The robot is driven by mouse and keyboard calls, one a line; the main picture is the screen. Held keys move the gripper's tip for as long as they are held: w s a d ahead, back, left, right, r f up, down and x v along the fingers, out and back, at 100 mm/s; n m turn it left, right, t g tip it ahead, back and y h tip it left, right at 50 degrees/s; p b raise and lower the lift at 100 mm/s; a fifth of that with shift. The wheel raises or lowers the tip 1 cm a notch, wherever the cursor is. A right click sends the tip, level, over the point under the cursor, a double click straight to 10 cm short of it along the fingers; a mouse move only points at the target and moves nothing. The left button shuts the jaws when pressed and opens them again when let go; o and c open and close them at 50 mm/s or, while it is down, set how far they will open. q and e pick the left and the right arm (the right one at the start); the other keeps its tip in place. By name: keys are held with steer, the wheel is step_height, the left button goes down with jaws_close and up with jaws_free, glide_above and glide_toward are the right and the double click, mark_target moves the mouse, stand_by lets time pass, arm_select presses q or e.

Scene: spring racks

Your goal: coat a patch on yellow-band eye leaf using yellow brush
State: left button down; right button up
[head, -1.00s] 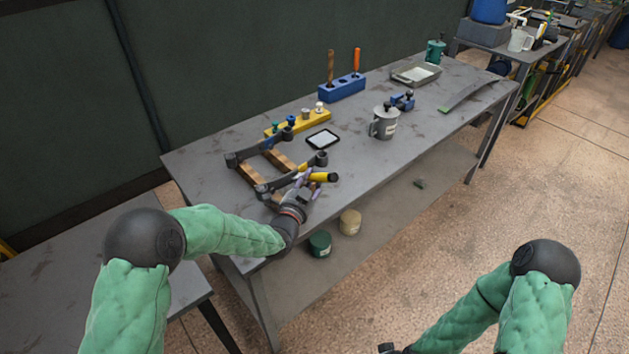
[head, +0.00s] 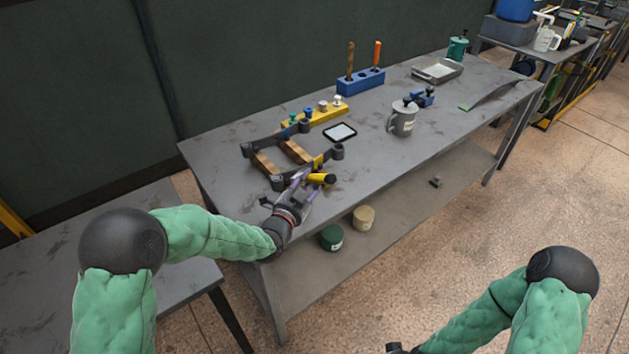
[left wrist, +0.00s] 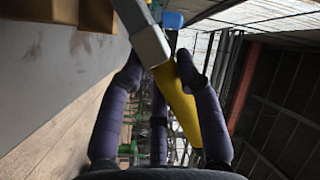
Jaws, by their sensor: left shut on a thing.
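My left gripper (head: 308,186) is shut on the yellow brush (head: 321,179) at the near edge of the workbench. In the left wrist view the yellow handle (left wrist: 178,100) lies between the purple fingers, with a grey part (left wrist: 146,36) beyond it. The yellow-band eye leaf (head: 292,177) is a dark bar with an eye at each end and a yellow band, on wooden blocks just behind the gripper. The brush is close to this leaf; I cannot tell whether they touch. The bristles are not clear. My right gripper is outside the frame; only a dark wrist part shows at the bottom.
A second dark leaf (head: 270,143) lies behind on the wooden blocks (head: 296,152). Beyond are a yellow rack (head: 322,116), a dark-rimmed pad (head: 340,132), a grey mug (head: 403,120) and a blue holder (head: 361,84). Bare bench lies right of the leaves.

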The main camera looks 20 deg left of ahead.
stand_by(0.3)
arm_select(q)
steer(key=shift+s+d, duration=0.95)
steer(key=shift+d, duration=0.25)
steer(key=shift+s+d, duration=0.9)
steer(key=shift+d, duration=0.25)
steer(key=shift+d, duration=0.1)
steer(key=shift+s+d, duration=0.9)
steer(key=shift+d, duration=0.2)
steer(key=shift+w+a, duration=0.1)
steer(key=shift+a, duration=0.05)
steer(key=shift+w+a, duration=1.15)
steer(key=shift+a, duration=0.3)
steer(key=shift+w+a, duration=1.15)
steer(key=shift+a, duration=0.25)
steer(key=shift+w+a, duration=0.5)
steer(key=shift+a, duration=0.2)
